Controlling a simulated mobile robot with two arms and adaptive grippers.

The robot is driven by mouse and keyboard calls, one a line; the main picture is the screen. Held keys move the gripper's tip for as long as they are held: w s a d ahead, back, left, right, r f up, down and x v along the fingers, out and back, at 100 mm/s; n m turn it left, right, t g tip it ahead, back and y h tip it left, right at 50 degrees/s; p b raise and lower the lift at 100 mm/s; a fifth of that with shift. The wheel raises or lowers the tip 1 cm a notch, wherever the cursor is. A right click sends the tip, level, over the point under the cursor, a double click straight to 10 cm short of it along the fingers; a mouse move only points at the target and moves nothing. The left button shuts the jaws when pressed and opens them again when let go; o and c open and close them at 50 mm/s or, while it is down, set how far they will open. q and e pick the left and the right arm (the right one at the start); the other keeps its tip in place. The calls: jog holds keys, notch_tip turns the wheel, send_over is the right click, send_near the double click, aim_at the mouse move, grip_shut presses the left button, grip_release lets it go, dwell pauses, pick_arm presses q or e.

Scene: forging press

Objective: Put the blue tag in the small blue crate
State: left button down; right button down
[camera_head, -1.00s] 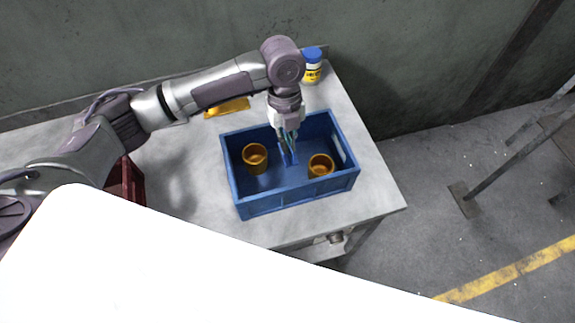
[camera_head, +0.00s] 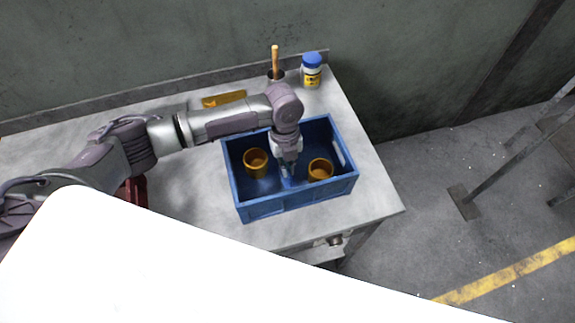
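The small blue crate (camera_head: 262,208) stands on the grey table, with two orange cups inside, one at its left (camera_head: 255,163) and one at its right (camera_head: 320,169). My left gripper (camera_head: 287,174) points down into the crate between the cups. Its fingers look shut on the blue tag (camera_head: 288,182), a small blue piece low in the crate and hard to tell from the blue floor. I cannot tell whether the tag touches the floor. My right gripper is not in view.
A white bottle with a blue lid (camera_head: 312,70) and a wooden-handled tool in a dark holder (camera_head: 275,62) stand behind the crate. A yellow-orange piece (camera_head: 224,99) lies behind my arm. A dark red box (camera_head: 133,191) is partly hidden at left. A white surface covers the foreground.

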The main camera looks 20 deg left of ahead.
pick_arm(q)
jog(key=c, duration=1.3)
grip_release()
jog(key=shift+f, duration=0.1)
jog(key=r, duration=0.4)
jog(key=w+r+b, duration=0.1)
jog(key=r, duration=0.3)
jog(key=a+r+b, duration=0.1)
jog(key=r, duration=0.3)
jog(key=shift+w+r, duration=0.1)
jog(key=shift+w, duration=0.15)
